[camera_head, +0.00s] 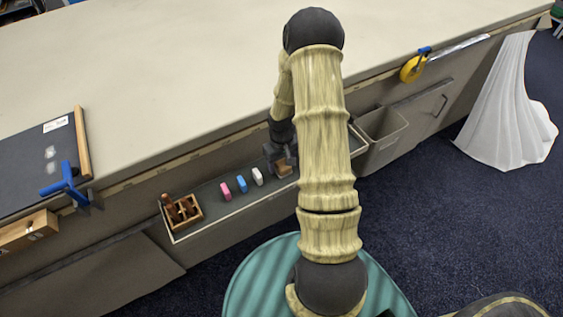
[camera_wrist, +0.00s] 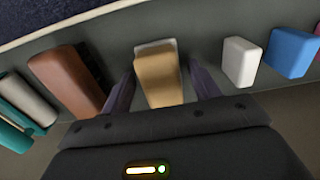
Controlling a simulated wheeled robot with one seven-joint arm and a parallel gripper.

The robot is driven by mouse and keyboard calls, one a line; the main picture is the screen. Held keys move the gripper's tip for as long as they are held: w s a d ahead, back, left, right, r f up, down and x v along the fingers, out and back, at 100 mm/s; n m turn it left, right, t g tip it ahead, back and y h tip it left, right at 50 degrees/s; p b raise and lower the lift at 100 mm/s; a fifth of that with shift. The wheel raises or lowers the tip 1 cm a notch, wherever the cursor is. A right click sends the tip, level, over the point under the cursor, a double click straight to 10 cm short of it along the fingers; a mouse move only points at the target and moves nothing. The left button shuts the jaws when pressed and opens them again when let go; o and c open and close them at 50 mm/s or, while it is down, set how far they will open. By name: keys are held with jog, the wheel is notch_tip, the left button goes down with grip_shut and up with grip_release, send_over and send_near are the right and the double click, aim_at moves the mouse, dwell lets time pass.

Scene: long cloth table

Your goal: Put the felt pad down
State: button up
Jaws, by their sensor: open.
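The felt pad looks like a tan block with a pale edge along its far end; in the wrist view it (camera_wrist: 158,76) lies on the grey tray floor. My gripper (camera_wrist: 163,84) is open, with one dark finger on each side of the pad and narrow gaps visible. In the head view the pad (camera_head: 284,170) shows just below my gripper (camera_head: 281,156), inside the long tray (camera_head: 214,220) along the table's front edge. My arm hides part of the tray there.
White (camera_head: 257,176), blue (camera_head: 241,184) and pink (camera_head: 225,191) blocks lie in the tray, left of the pad. A wooden box (camera_head: 182,213) stands at its left end. The wrist view shows a reddish-brown block (camera_wrist: 68,80) close by. A grey bin (camera_head: 383,136) hangs to the right.

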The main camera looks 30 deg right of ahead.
aim_at(282, 162)
notch_tip(282, 162, up, 12)
jog(key=p, duration=0.1)
jog(key=shift+r, duration=0.15)
dwell(0.3)
dwell(0.4)
jog(key=s+a+r+t, duration=0.2)
jog(key=s+a+r, duration=0.9)
jog(key=s+a, duration=0.1)
jog(key=shift+s+a+r+t, duration=0.2)
jog(key=shift+a+r+t, duration=0.15)
jog(key=shift+a, duration=0.4)
jog(key=shift+r, duration=0.15)
jog(key=w+p+v, duration=0.2)
jog(key=p+v, duration=0.9)
jog(key=shift+w+r+p, duration=0.25)
jog(key=shift+w+p, duration=0.05)
jog(key=shift+w, duration=0.05)
